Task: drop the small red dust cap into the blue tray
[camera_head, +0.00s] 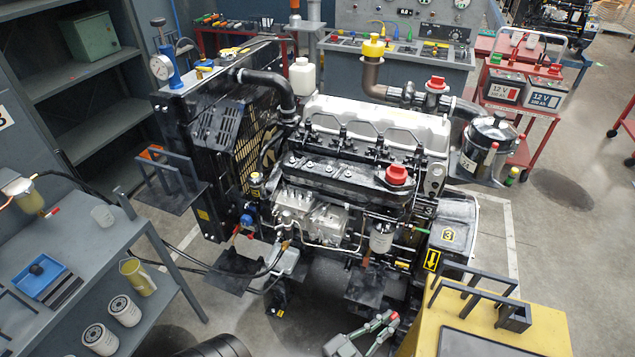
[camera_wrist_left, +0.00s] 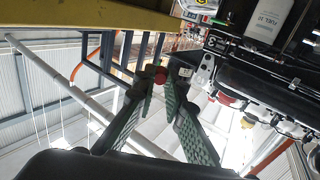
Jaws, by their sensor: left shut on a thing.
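My left gripper (camera_head: 388,321) is at the bottom of the head view, in front of the engine and left of the yellow stand. Its green fingers are shut on the small red dust cap (camera_head: 395,315) at their tips. The left wrist view shows the red dust cap (camera_wrist_left: 160,76) between the fingertips of the left gripper (camera_wrist_left: 161,83). The blue tray (camera_head: 28,286) lies on the grey bench at the left, well away from the gripper, and a small dark piece rests in it. My right gripper is out of view.
The grey bench (camera_head: 62,317) also carries a yellow jug (camera_head: 138,277) and white filters (camera_head: 124,311). A yellow stand (camera_head: 545,325) with a dark rack is right of the gripper.

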